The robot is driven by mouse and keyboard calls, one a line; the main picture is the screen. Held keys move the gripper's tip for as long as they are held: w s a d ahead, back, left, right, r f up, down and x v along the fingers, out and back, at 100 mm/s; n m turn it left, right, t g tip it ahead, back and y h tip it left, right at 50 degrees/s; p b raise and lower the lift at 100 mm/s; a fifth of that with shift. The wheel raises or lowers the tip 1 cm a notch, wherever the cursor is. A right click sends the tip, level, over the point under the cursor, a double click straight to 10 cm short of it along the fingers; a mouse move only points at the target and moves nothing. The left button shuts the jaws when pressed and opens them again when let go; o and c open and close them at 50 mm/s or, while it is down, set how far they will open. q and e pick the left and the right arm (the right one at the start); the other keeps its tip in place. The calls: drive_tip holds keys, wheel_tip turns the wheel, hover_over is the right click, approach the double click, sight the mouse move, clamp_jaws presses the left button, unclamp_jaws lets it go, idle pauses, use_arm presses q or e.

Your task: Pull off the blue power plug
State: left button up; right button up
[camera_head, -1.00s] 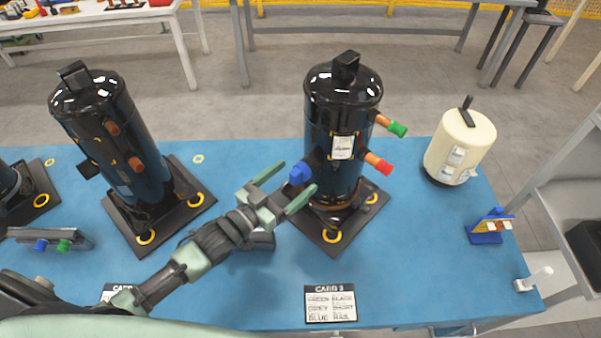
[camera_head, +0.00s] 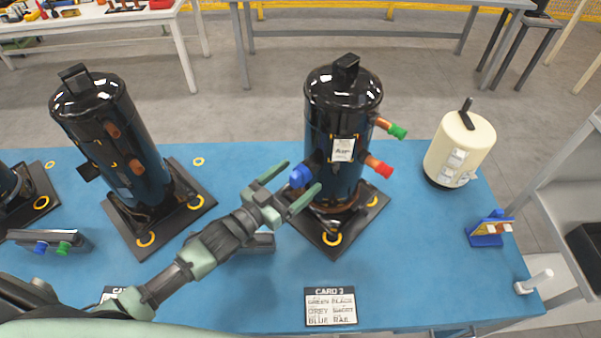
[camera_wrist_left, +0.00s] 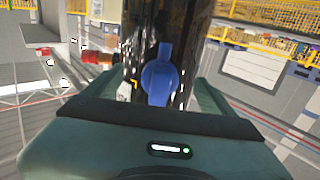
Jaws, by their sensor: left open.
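The blue power plug (camera_head: 300,176) sits on the lower left side of the middle black compressor (camera_head: 338,125). It also shows in the left wrist view (camera_wrist_left: 160,78), in the gap between the finger bases. My left gripper (camera_head: 297,184) is open, with its two green fingers on either side of the plug. I cannot tell whether the fingers touch it. The compressor stands upright on a dark base plate (camera_head: 310,232) and also has a green plug (camera_head: 397,131) and a red plug (camera_head: 379,167) on its right side. My right gripper is not in view.
Another black compressor (camera_head: 120,150) stands to the left on the blue table (camera_head: 400,270). A cream tank (camera_head: 460,148) and a small blue holder (camera_head: 488,229) are at the right. A card (camera_head: 330,306) lies at the front edge. The table right of the card is mostly clear.

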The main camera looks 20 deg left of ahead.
sight(292, 183)
use_arm(q)
drive_tip(key=shift+r, duration=0.1)
idle(0.5)
clamp_jaws()
idle(0.3)
drive_tip(key=shift+s, duration=0.1)
drive_tip(key=shift+s+a+p, duration=0.15)
drive_tip(key=shift+p, duration=0.15)
drive_tip(key=shift+s+a, duration=0.35)
drive_tip(key=shift+s, duration=0.25)
drive_tip(key=shift+p+v, duration=0.85)
drive_tip(key=shift+v, duration=1.2)
